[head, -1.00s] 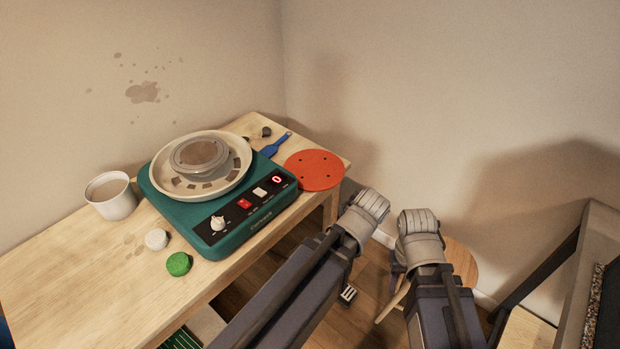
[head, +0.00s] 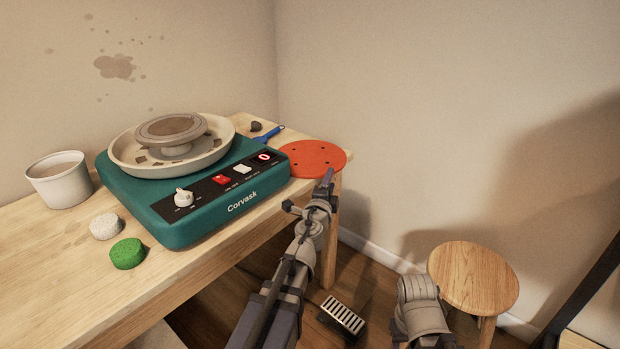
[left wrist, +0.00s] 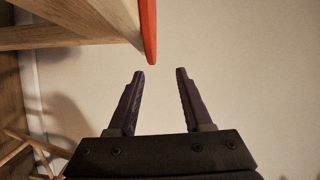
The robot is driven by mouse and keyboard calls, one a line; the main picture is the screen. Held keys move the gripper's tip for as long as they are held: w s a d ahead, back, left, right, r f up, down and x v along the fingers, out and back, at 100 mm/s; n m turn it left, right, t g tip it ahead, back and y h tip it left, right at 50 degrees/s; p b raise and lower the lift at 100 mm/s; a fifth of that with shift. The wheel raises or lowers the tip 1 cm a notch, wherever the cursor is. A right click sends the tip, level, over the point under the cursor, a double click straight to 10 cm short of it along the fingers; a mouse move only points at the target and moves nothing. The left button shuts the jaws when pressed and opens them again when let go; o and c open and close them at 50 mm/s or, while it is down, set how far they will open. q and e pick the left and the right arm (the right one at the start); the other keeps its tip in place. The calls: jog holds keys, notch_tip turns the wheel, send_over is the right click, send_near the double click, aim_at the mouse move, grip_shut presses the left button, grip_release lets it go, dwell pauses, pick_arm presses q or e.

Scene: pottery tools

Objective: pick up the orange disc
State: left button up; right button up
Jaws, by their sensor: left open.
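The orange disc (head: 310,157) lies flat at the right end of the table, with small dark holes in it. Part of it sticks out past the table's front edge. In the left wrist view the disc (left wrist: 148,28) shows edge-on as a thin orange strip jutting beyond the wood. My left gripper (head: 308,192) is open and empty, just in front of the disc. In the left wrist view the gripper's fingertips (left wrist: 160,72) stand just short of the disc's edge, which lies between their lines, nearer the left finger. Of my right arm only the wrist shows; its gripper is hidden.
A teal pottery wheel (head: 215,190) stands left of the disc, with a blue-handled tool (head: 268,135) behind. A white cup (head: 60,180), a white sponge (head: 106,226) and a green sponge (head: 127,253) are farther left. A stool (head: 473,277) and a pedal (head: 343,318) stand below.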

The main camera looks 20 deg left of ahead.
aim_at(335, 173)
pick_arm(q)
jog(key=shift+m+h, duration=0.5)
jog(key=shift+m, duration=0.2)
jog(key=shift+w+a+f, duration=0.1)
jog(key=shift+w+f, duration=0.15)
jog(key=shift+w, duration=1.1)
jog(key=shift+w+a+f, duration=0.15)
jog(key=shift+w+f, duration=0.1)
jog(key=shift+w, duration=1.15)
jog(key=shift+w+a+f, duration=0.1)
jog(key=shift+w+f, duration=0.15)
jog(key=shift+w, duration=1.1)
jog(key=shift+s, duration=0.1)
grip_shut()
